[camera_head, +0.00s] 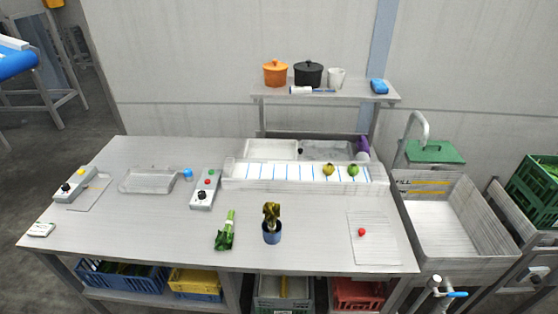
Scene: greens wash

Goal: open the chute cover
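I cannot tell for certain which thing is the chute cover. A pale, low rectangular cover or tray (147,181) lies on the left half of the metal table, with a blue knob (188,174) at its right end. A flat pale panel (91,193) lies beside the left control box (74,186). A green lid-like board (435,152) sits behind the sink at the right. Neither of my grippers shows in the head view.
The metal table (150,239) holds a second control box (204,189), leafy greens (225,232), a blue-potted plant (272,225) and a white board (372,245) with a red item. A lane rack (245,172) stands behind. The sink (445,220) is right.

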